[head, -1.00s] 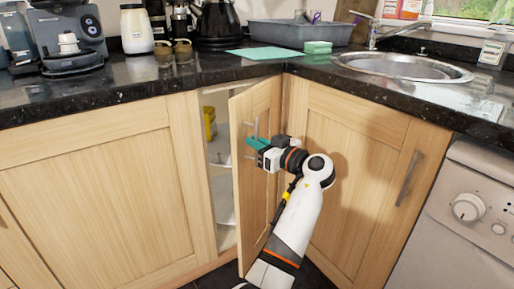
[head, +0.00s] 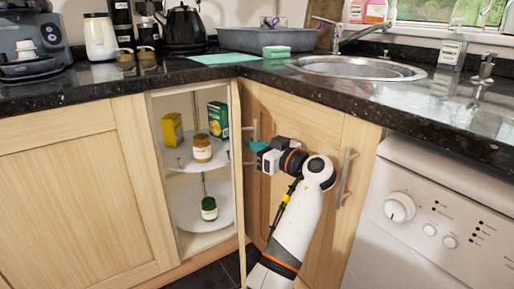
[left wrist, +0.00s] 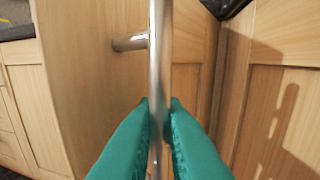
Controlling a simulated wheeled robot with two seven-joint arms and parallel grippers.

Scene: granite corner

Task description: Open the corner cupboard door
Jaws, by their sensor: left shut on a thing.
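The corner cupboard door (head: 259,205) is pale wood and stands swung out to the right, so the cupboard's inside shows wide open at its left. Its metal bar handle (head: 255,130) is upright. My left gripper (head: 255,147) is shut on this handle. In the left wrist view the teal fingers (left wrist: 160,118) press on both sides of the bar handle (left wrist: 160,55). The door's face (left wrist: 85,75) shows behind the bar. My right gripper is not in view.
A white appliance (head: 430,225) stands at right, under the dark worktop (head: 400,105).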

